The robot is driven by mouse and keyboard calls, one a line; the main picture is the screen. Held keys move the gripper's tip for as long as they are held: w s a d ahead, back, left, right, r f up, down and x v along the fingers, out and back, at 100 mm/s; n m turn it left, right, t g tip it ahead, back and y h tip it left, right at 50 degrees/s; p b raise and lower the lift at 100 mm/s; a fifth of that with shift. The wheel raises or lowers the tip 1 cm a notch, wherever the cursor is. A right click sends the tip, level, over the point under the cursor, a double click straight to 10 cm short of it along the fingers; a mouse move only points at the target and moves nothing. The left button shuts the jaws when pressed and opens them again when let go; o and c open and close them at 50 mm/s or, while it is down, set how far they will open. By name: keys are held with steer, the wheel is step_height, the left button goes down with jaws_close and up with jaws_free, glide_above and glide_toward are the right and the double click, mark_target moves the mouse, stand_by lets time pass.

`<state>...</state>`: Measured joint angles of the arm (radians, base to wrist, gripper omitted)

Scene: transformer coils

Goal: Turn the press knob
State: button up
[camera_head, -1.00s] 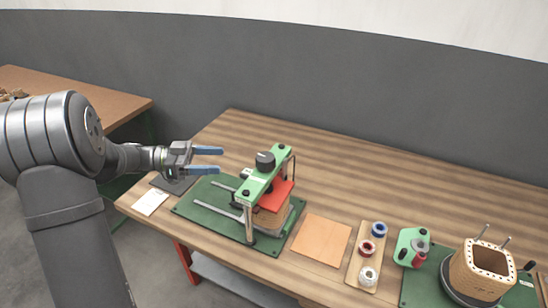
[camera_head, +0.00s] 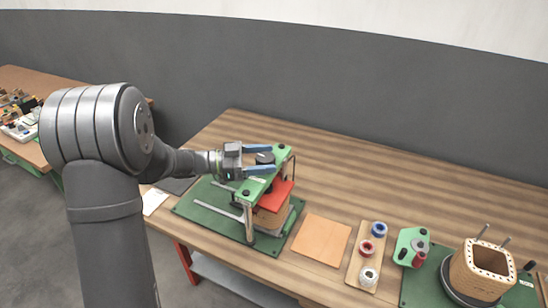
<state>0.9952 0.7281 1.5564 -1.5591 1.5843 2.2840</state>
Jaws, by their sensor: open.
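The press (camera_head: 268,182) has a green top bar and a red plate, and stands on a green base board (camera_head: 197,203) at the left part of the table. Its dark round knob (camera_head: 265,157) sits on top of the green bar. My gripper (camera_head: 273,159) is open, with its two blue fingers reaching right, one on the far side and one on the near side of the knob. I cannot tell whether the fingers touch the knob. A brown coil block (camera_head: 270,217) sits under the red plate.
To the right lie an orange-brown square sheet (camera_head: 321,239), a wooden strip (camera_head: 354,274) with several spools, a green device (camera_head: 408,243) and a wooden coil former (camera_head: 463,275) on a green board. A white card (camera_head: 153,202) lies left. The table's back is clear.

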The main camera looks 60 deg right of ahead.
steer(key=shift+x, duration=1.5)
steer(key=shift+c, duration=0.5)
steer(key=c, duration=0.9)
steer(key=n+t+h, duration=0.1)
steer(key=h, duration=0.1)
steer(key=n+t+h, duration=0.2)
steer(key=shift+w+d, duration=0.2)
steer(key=shift+w+d+n+t+h, duration=0.15)
steer(key=shift+n+t+h, duration=0.45)
steer(key=shift+n+t, duration=0.3)
steer(key=shift+w+d+n+t+h, duration=0.1)
steer(key=shift+n+t+h, duration=0.55)
steer(key=shift+t, duration=0.45)
